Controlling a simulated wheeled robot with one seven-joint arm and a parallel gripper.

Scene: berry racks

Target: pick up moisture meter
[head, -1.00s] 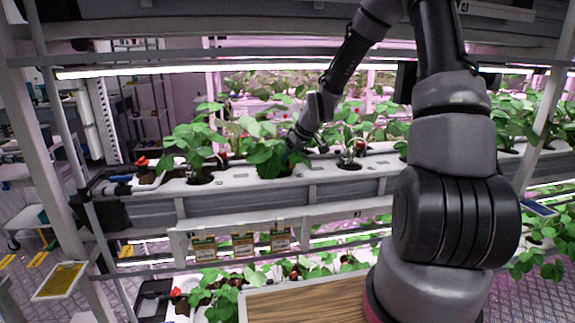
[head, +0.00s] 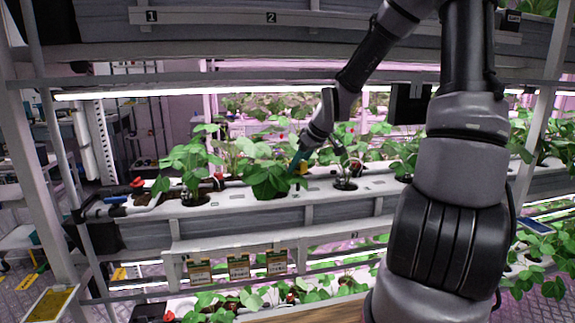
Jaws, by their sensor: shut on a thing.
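My gripper (head: 298,159) reaches down from the upper right to the middle planting trough, beside a leafy strawberry plant (head: 268,178). Its teal finger shows just right of the leaves. It is shut on a small yellow thing (head: 302,168), which looks like the moisture meter. Only a little of the meter shows; the leaves and the finger hide the rest. I cannot tell whether its lower end is in the planting hole or clear of it.
The white trough (head: 318,188) holds several plants close on both sides of my gripper. A lit lamp bar (head: 180,94) runs above. A wooden surface (head: 320,312) is at the bottom.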

